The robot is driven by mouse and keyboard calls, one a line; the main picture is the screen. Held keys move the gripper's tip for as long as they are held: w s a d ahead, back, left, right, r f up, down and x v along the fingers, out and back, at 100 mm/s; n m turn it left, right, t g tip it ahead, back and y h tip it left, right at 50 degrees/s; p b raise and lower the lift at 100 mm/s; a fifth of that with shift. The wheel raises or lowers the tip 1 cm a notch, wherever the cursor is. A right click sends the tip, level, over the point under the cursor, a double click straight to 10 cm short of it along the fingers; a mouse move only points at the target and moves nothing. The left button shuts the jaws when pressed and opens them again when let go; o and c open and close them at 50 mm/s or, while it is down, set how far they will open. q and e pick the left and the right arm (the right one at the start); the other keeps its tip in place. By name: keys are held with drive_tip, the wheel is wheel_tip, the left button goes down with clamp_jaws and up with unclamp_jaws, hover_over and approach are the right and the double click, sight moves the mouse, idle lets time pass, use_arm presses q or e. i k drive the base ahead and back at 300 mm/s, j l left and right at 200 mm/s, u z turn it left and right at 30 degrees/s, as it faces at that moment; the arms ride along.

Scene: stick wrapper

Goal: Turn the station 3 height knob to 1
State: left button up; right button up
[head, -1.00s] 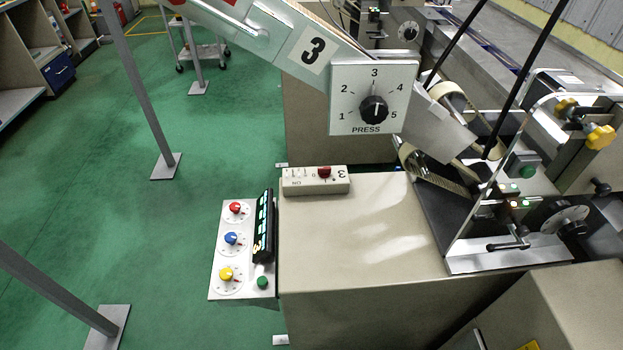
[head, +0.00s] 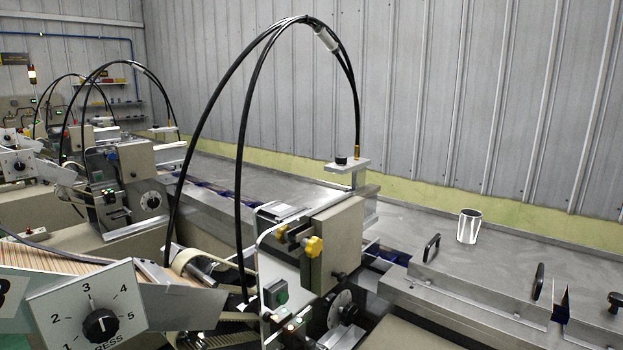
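Station 3 fills the lower left and middle of the head view. Its PRESS dial plate (head: 62,312), marked 1 to 5, carries a black knob (head: 101,326) whose pointer appears to be near 3. A round scale disc with a dark knob (head: 342,312) sits low on the station's side, its marks too small to read. Two yellow knobs (head: 314,246) are on the beige head block (head: 336,240). I cannot read a label saying height on any of these. Neither of my grippers is in view.
A long metal conveyor bed (head: 420,220) runs along the corrugated wall. Black cables (head: 240,120) arch over the station. Other similar stations (head: 125,170) stand at the left.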

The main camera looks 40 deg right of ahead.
sight(340, 161)
drive_tip(key=z, duration=1.55)
